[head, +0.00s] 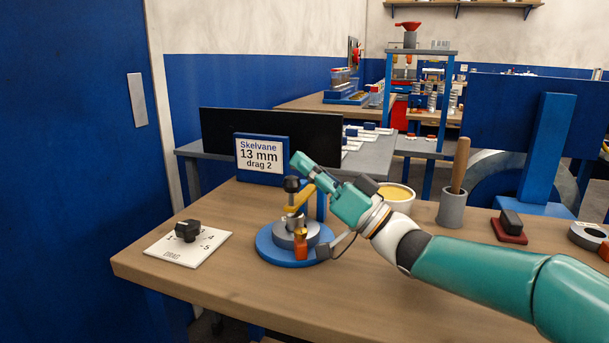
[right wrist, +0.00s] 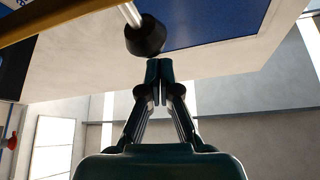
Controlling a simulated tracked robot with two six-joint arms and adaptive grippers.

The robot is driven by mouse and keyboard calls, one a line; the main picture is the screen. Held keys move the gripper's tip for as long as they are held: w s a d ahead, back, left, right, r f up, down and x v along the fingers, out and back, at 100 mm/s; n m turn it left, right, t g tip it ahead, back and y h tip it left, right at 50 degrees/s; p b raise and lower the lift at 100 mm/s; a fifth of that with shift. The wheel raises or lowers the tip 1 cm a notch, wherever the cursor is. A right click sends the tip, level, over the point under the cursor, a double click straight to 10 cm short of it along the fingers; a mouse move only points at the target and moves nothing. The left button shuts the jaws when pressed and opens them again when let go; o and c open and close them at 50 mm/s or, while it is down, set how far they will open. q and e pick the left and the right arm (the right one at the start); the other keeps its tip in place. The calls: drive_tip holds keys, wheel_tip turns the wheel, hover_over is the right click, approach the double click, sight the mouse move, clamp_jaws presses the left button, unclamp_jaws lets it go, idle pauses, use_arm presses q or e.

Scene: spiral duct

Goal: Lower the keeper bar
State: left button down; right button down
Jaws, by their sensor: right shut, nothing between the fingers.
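The keeper bar appears to be the yellow bar (head: 299,199) on the round blue fixture (head: 268,245), raised above the grey metal part (head: 296,232). It runs from the blue upright (head: 322,204) and carries a black knob (head: 291,184) at its outer end. In the right wrist view the yellow bar (right wrist: 55,17) crosses the top left corner, and the knob (right wrist: 145,38) on its metal rod is just beyond my fingertips. My right gripper (head: 297,158) is shut and empty, just above the knob; contact cannot be told. My left gripper is not in view.
A dial plate (head: 188,245) lies to the left. A bowl (head: 400,198), a mortar with pestle (head: 452,208) and a red-based black block (head: 509,228) stand to the right. The front bench is clear.

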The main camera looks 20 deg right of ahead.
wheel_tip(320, 180, up, 8)
drive_tip(key=shift+r, duration=0.15)
idle(0.6)
